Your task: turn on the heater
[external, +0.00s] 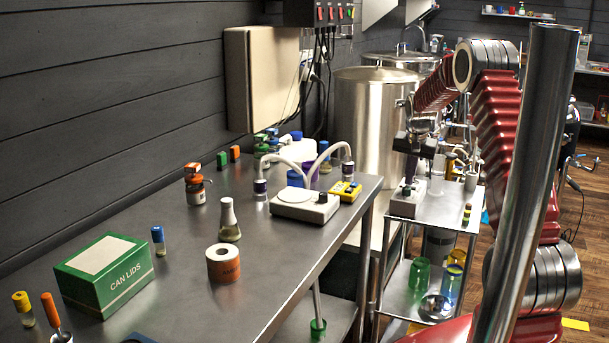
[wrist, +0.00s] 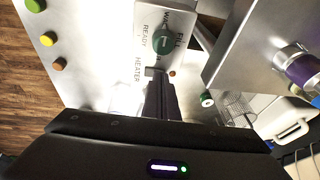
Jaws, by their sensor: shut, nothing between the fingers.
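A pale control box (external: 405,200) stands on the steel cart in the external view. In the wrist view its panel (wrist: 150,25) carries the words FILL, WAIT, READY and HEATER beside a round dark green knob (wrist: 163,40). In the external view my gripper (external: 412,177) points down over the box.
The cart top (external: 448,210) also holds small capped bottles and a clear cylinder. Green and blue glasses (external: 420,272) stand on its lower shelf. The steel bench (external: 285,240) at left holds a scale, bottles and a CAN LIDS box. Large steel tanks (external: 375,120) stand behind.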

